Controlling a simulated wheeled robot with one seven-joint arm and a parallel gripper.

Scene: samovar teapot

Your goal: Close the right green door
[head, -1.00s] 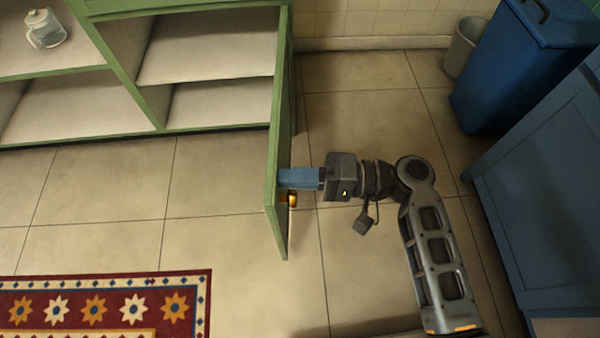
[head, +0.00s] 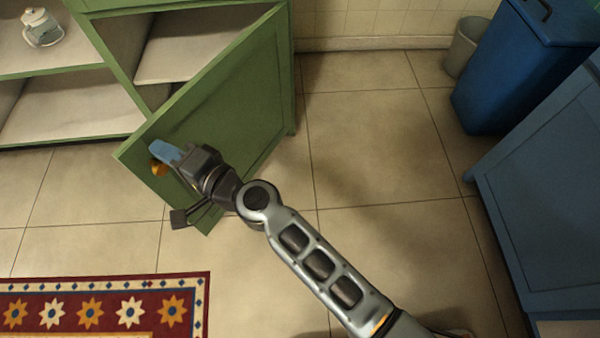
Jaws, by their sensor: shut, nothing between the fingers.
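The right green door (head: 232,110) is hinged at the right side of the green cabinet. It stands partly open, its free edge swung out to the left over the floor. Its outer face is turned toward me. A brass knob (head: 158,166) sits near the free edge. My gripper (head: 163,150) is shut, its blue fingers at the outer face of the door just beside the knob. The fingers look to be touching the door. The door hides part of the right cabinet compartments.
The cabinet's open shelves (head: 60,105) show at the left, with a glass teapot (head: 42,28) on the upper one. A patterned rug (head: 105,308) lies at lower left. A blue bin (head: 535,65), a small grey bin (head: 465,45) and a blue cabinet (head: 545,200) stand at right. The middle floor is clear.

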